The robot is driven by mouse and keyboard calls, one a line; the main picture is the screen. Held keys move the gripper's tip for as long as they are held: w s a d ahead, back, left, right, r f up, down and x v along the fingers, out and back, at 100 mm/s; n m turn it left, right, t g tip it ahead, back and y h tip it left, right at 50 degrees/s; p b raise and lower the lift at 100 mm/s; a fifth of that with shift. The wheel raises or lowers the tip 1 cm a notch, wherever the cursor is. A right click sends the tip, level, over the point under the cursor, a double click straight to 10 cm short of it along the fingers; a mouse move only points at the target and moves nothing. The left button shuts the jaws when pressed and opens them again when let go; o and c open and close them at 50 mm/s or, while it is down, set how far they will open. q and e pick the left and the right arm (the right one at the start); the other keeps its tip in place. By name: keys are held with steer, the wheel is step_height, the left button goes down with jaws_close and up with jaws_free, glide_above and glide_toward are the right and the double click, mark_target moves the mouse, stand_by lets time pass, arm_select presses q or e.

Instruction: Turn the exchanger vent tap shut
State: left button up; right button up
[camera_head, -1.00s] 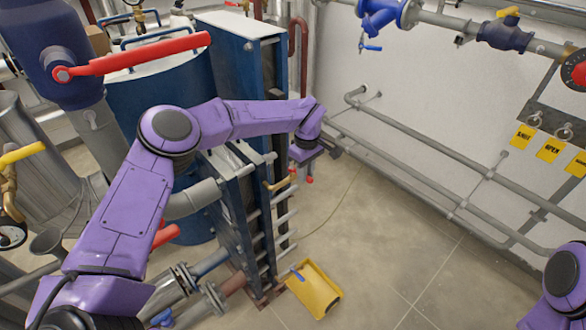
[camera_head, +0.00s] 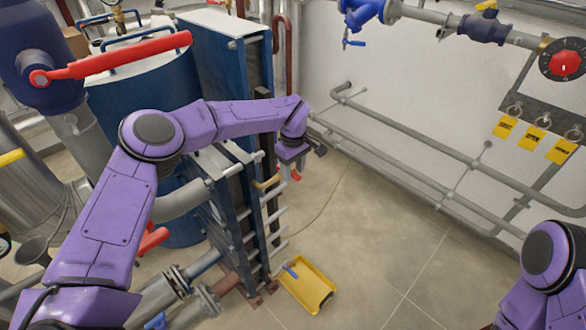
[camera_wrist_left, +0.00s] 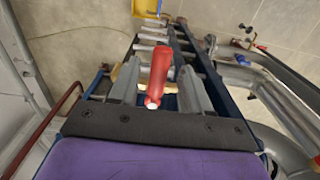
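The vent tap has a red handle (camera_head: 295,176) on a brass-coloured pipe at the right side of the blue plate exchanger (camera_head: 262,75). In the left wrist view the red handle (camera_wrist_left: 158,75) stands between the two grey fingers of my left gripper (camera_wrist_left: 160,90). Gaps show on both sides of the handle, so the gripper is open around it and not clamped. In the head view my left gripper (camera_head: 291,166) is right at the tap and partly hides it. My right arm (camera_head: 552,255) shows at the lower right edge, but its gripper is out of the picture.
A yellow tray (camera_head: 318,296) with a blue-handled tool lies on the floor below. Grey pipes (camera_head: 420,150) run along the wall at right, with yellow tags (camera_head: 532,138) and a red dial (camera_head: 565,63). A large red lever (camera_head: 115,58) is at upper left. The middle floor is clear.

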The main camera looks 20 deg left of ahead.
mark_target(293, 173)
arm_select(q)
steer(key=shift+r, duration=0.1)
step_height(293, 173, up, 10)
steer(key=b, duration=0.3)
steer(key=shift+r, duration=0.2)
steer(key=shift+f, duration=0.1)
